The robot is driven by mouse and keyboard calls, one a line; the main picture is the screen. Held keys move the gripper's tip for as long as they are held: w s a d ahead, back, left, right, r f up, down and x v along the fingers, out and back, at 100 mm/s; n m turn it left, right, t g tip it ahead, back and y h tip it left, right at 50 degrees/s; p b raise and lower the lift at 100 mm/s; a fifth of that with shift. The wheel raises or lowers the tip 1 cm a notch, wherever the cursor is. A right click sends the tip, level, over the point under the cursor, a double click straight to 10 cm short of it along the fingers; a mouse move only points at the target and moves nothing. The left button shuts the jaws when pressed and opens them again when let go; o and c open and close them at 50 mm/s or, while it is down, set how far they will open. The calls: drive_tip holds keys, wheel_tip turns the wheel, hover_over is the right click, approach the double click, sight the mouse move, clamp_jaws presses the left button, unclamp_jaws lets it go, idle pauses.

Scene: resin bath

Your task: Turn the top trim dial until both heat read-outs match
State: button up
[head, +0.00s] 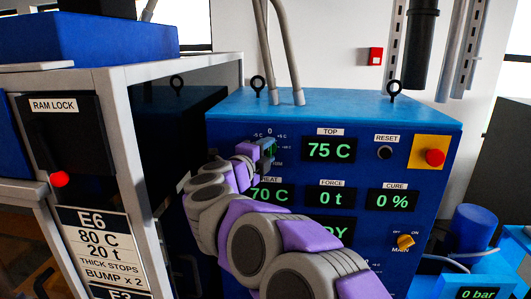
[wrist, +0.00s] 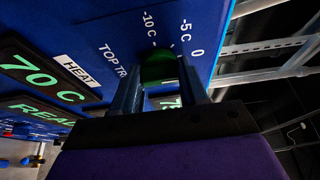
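The top trim dial is a green knob (wrist: 160,68) on the blue press panel, under scale marks of -10 C, -5 C and 0 in the wrist view. My gripper (wrist: 161,88) has one finger on each side of it, seemingly closed against it. Its pointer cannot be made out. In the head view my gripper (head: 266,153) is at the panel and mostly covers the dial. The TOP read-out (head: 330,151) shows 75 C in green. The HEAT read-out (head: 271,195) shows 70 C, partly behind my arm; it also shows in the wrist view (wrist: 42,80).
FORCE (head: 332,197) reads 0 t and CURE (head: 391,200) reads 0 %. A black reset button (head: 385,153), red emergency button (head: 434,157) and orange main switch (head: 405,241) are right of my arm. The press frame with a RAM LOCK panel (head: 56,130) stands at left.

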drive_tip(key=shift+f, duration=0.15)
drive_tip(key=c, duration=0.5)
drive_tip(key=shift+o, duration=0.2)
drive_tip(key=n+t+p, duration=0.1)
drive_tip(key=n+p, duration=0.1)
drive_tip(key=n, duration=0.2)
drive_tip(key=shift+f, duration=0.2)
drive_tip(key=shift+f+n+t+y+p, duration=0.15)
drive_tip(key=shift+n+t+p, duration=0.3)
drive_tip(key=shift+n, duration=0.9)
drive_tip(key=shift+f+n+t+y+p, duration=0.2)
drive_tip(key=shift+n+t, duration=0.45)
drive_tip(key=shift+n, duration=0.7)
drive_tip(key=shift+r, duration=0.1)
